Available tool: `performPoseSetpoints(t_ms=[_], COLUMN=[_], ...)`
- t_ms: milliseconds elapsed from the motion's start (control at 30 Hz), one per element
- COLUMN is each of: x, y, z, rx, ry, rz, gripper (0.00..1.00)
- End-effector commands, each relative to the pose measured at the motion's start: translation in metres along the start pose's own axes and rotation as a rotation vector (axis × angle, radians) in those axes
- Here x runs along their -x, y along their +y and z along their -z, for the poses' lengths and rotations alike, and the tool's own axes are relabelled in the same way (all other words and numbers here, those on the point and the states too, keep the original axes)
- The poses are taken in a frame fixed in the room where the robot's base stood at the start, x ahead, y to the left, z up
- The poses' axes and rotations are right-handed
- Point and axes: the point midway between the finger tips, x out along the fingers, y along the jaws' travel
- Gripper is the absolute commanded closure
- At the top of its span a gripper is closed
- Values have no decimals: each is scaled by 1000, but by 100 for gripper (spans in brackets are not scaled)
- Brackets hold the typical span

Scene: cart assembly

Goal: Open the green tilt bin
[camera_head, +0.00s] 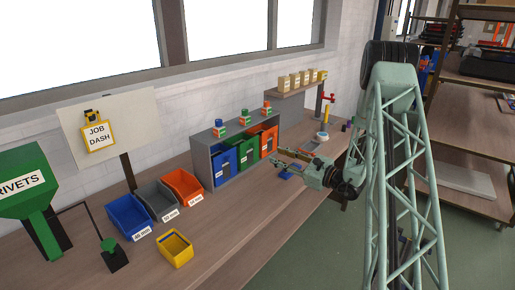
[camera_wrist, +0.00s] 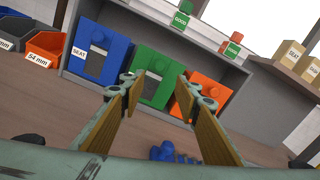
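The green tilt bin (camera_head: 245,150) sits in the middle of a grey cabinet, between a blue bin and an orange bin. In the wrist view the green bin (camera_wrist: 156,74) stands straight ahead, and its front looks upright and closed. My gripper (camera_head: 277,157) is in front of the cabinet at about bin height. In the wrist view my gripper (camera_wrist: 157,80) is open and empty, with its two fingers spread before the green bin's front. The left fingertip overlaps the bin's left part in the picture; I cannot tell whether it touches. The right fingertip overlaps the edge by the orange bin.
The grey cabinet (camera_head: 205,158) holds the blue bin (camera_wrist: 97,52) and the orange bin (camera_wrist: 205,92). Bottles stand on its top. Small blue parts (camera_wrist: 168,152) lie on the bench below my gripper. Open trays and a yellow box (camera_head: 176,250) stand farther left.

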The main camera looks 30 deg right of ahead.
Motion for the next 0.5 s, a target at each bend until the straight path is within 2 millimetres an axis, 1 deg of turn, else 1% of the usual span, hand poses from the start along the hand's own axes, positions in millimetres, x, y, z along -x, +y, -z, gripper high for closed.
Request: performPoseSetpoints(t_ms=[267, 500], x=[-1, -13], y=[0, 1], z=[0, 0], rx=[0, 0], ry=[0, 0], rz=[-1, -3], gripper=[70, 70])
